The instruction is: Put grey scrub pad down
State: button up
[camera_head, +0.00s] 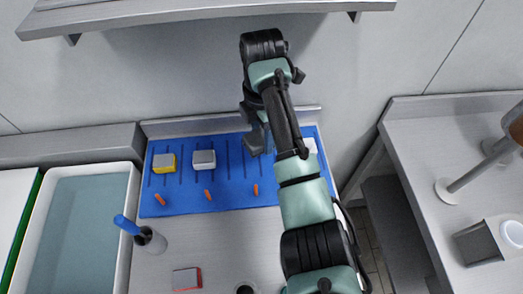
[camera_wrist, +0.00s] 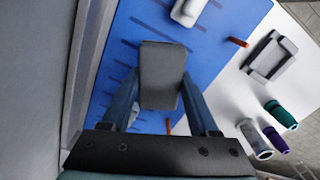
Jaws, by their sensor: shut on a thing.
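The grey scrub pad (camera_wrist: 162,72) is a dark grey block between the two fingers of my gripper (camera_wrist: 161,90) in the wrist view. The fingers are shut on its sides. In the head view the pad (camera_head: 254,143) shows at the end of my gripper (camera_head: 257,128), over the right part of the blue mat (camera_head: 225,196). The mat carries a row of dark lines. I cannot tell whether the pad touches the mat. My arm hides part of the mat's right side.
A yellow-and-grey block (camera_head: 164,163) and a white-and-grey block (camera_head: 203,160) lie on the mat, with orange pegs (camera_head: 256,190) along its front. A white block (camera_head: 309,145) shows right of my arm. A basin (camera_head: 85,230) is left; a wall stands behind.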

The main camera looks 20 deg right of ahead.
aim_at(262, 156)
jog(key=shift+w+d+f, duration=0.1)
jog(key=shift+w+f, duration=0.05)
jog(key=shift+w, duration=0.25)
notch_tip(262, 156, down, 6)
jog(key=shift+s+r+p, duration=0.1)
jog(key=shift+r+p, duration=0.1)
jog(key=shift+p, duration=0.2)
jog(key=shift+w+f, duration=0.25)
jog(key=shift+f, duration=0.25)
jog(key=shift+f, duration=0.1)
jog(key=o, duration=1.3)
notch_tip(262, 156, up, 8)
jog(key=shift+f, duration=0.1)
